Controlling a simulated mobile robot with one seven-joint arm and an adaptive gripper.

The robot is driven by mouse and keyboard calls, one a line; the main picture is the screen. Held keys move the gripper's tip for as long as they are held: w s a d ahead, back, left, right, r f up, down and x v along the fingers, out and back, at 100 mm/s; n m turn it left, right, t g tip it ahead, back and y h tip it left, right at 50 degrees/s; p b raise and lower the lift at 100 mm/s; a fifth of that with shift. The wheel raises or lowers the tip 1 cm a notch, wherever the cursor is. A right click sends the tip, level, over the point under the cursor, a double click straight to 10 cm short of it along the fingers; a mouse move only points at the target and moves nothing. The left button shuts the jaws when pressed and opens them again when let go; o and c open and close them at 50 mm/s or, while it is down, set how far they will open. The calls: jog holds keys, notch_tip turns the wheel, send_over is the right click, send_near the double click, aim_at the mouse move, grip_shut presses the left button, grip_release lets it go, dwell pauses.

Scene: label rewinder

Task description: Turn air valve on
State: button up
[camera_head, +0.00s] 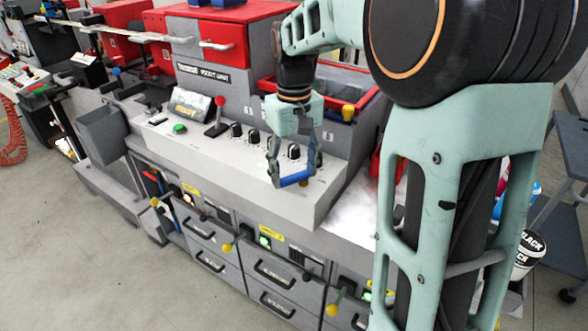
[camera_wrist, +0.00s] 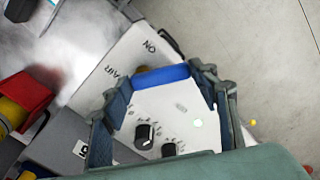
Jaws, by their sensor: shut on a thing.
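The air valve's blue handle (camera_head: 295,179) is at the front right edge of the white-topped control console. In the wrist view the blue handle (camera_wrist: 160,77) lies crosswise between my fingertips, next to printed "AIR" and "ON" labels (camera_wrist: 150,46). My gripper (camera_head: 291,180) reaches down over the console and is shut on the handle, one finger at each end; my gripper also shows in the wrist view (camera_wrist: 163,88). The valve body under the handle is hidden, so I cannot tell its exact setting.
Black knobs (camera_head: 253,137) stand on the console left of my gripper, with a red-topped lever (camera_head: 220,103) and a green button (camera_head: 180,128) farther left. Drawers with yellow-knobbed levers (camera_head: 228,247) are below. The floor (camera_head: 130,280) at front left is clear.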

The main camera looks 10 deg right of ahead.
aim_at(294, 175)
jog(key=o, duration=1.1)
jog(key=shift+r, duration=0.1)
notch_tip(294, 175, up, 12)
jog(key=shift+f, duration=0.1)
